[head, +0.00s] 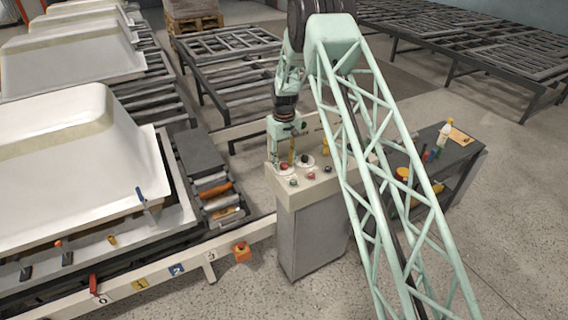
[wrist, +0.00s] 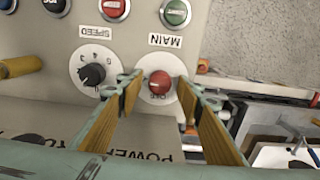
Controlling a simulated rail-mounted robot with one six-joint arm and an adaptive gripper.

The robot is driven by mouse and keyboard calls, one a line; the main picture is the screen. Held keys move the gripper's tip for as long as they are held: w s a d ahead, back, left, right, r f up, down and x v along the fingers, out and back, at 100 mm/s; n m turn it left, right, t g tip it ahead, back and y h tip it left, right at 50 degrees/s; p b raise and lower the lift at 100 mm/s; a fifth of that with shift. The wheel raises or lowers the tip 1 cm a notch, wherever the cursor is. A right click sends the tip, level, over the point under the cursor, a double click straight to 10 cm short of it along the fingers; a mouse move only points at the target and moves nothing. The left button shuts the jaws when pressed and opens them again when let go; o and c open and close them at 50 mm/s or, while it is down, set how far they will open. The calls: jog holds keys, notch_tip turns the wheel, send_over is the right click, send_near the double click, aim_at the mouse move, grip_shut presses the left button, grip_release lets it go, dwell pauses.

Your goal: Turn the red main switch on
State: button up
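The red main switch (wrist: 159,83) is a round red knob on a white disc, with an upside-down MAIN label beside it in the wrist view. A light mark shows on the knob, but I cannot read its setting. In the head view the red knob (head: 284,166) is at the left of the control box top (head: 310,190). My gripper (wrist: 158,87) is open, its yellow-padded fingers on either side of the knob with gaps visible. In the head view my gripper (head: 287,152) is low over the box; whether the tips reach knob height is unclear.
A black SPEED knob (wrist: 92,74) sits close beside the left finger. A green button (wrist: 176,12) and a red button (wrist: 115,8) are on the panel. White tub shells (head: 70,150) stand on the left. A dark side table (head: 440,160) with bottles stands right.

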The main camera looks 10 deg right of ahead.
aim_at(284, 164)
jog(key=shift+r, duration=0.15)
notch_tip(284, 164, up, 12)
dwell(0.7)
dwell(0.4)
jog(key=s+r+t+b, duration=0.1)
jog(key=s+r+b, duration=0.1)
jog(key=s+r, duration=0.6)
jog(key=s+r+b, duration=0.3)
jog(key=s+r, duration=0.2)
jog(key=r, duration=0.5)
jog(key=s+r+m+t+b, duration=0.1)
jog(key=s+r+b, duration=0.1)
jog(key=s+r, duration=0.45)
jog(key=s+r+b, duration=0.2)
jog(key=s+r, duration=0.1)
jog(key=s, duration=0.6)
jog(key=s+r+m+t+b, duration=0.15)
jog(key=s+b, duration=0.25)
jog(key=s, duration=1.6)
jog(key=s+f+b, duration=0.2)
jog(key=s+f, duration=0.1)
jog(key=s, duration=0.7)
jog(key=s+f+b, duration=0.2)
jog(key=s+f, duration=0.2)
jog(key=s, duration=0.6)
jog(key=shift+a, duration=0.15)
